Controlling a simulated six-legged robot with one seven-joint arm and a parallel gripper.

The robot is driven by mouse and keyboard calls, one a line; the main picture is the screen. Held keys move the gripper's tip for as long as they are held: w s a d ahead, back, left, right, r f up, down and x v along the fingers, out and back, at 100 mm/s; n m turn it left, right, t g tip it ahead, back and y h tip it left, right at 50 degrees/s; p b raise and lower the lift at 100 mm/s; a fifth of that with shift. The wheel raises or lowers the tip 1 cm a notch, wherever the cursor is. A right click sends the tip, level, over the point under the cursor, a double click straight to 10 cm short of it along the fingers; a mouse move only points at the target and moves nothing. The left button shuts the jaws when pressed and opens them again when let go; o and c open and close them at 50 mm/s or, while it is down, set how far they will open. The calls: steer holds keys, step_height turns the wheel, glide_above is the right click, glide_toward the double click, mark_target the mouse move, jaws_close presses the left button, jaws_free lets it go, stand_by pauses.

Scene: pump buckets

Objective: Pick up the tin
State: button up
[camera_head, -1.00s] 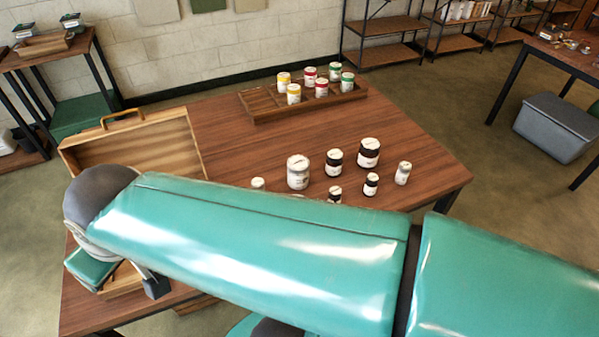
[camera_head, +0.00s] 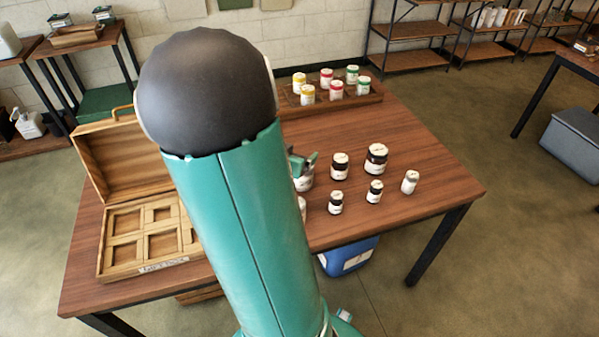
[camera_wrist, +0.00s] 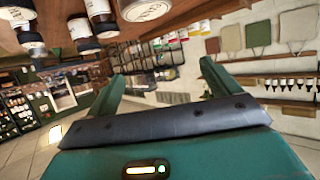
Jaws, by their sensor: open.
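Several tins and jars stand in a loose group on the wooden table; I cannot tell which one is the task's tin. A large pale jar (camera_head: 304,184) is partly hidden behind my gripper (camera_head: 304,164). Two dark-lidded jars (camera_head: 340,166) (camera_head: 376,159) stand to its right, with two smaller dark-lidded ones (camera_head: 336,202) (camera_head: 374,191) in front. A small white-topped tin (camera_head: 410,182) stands at the right end. My gripper (camera_wrist: 160,75) is open and empty.
An open wooden case (camera_head: 122,258) with empty compartments lies on the table's left. A wooden tray (camera_head: 370,97) with yellow-, red- and green-lidded jars is at the back. The table (camera_head: 440,190) is bare to the right. A blue bin (camera_head: 347,259) is below.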

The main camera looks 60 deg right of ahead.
glide_above(304, 183)
steer(key=w, duration=0.2)
steer(key=f, duration=0.8)
steer(key=shift+s+a+f, duration=0.15)
steer(key=shift+a+f, duration=0.15)
steer(key=shift+f, duration=0.05)
steer(key=x, duration=0.5)
steer(key=shift+d+f, duration=0.1)
steer(key=shift+d, duration=0.2)
steer(key=shift+c, duration=0.2)
steer(key=c, duration=1.1)
steer(key=shift+c, duration=0.3)
steer(key=shift+r, duration=0.2)
